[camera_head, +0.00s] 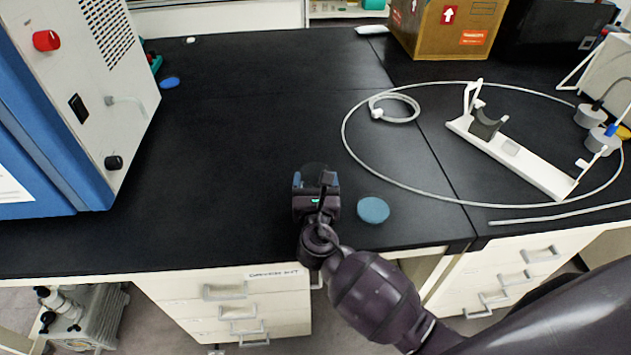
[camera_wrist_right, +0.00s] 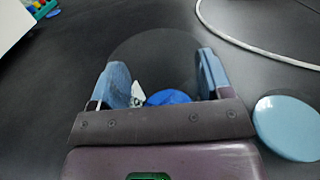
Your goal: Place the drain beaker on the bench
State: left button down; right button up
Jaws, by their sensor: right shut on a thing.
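My right gripper (camera_head: 316,182) is over the black bench (camera_head: 225,130), near its front edge. In the right wrist view its blue-padded fingers (camera_wrist_right: 163,80) stand on either side of a dark, see-through round vessel, which I take to be the drain beaker (camera_wrist_right: 160,45); the gripper is shut on it. A blue patch and a small white piece show between the fingers. In the head view the beaker is mostly hidden behind the gripper. I cannot tell whether its base touches the bench. My left gripper is not in view.
A blue-green round disc (camera_head: 373,210) lies just right of the gripper. A pale tube (camera_head: 345,135) loops across the bench around a white stand (camera_head: 515,155). A blue and white machine (camera_head: 95,120) stands left, a cardboard box (camera_head: 445,30) at the back. The bench's middle left is clear.

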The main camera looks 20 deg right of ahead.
jog(key=shift+f, duration=0.15)
jog(key=o, duration=1.2)
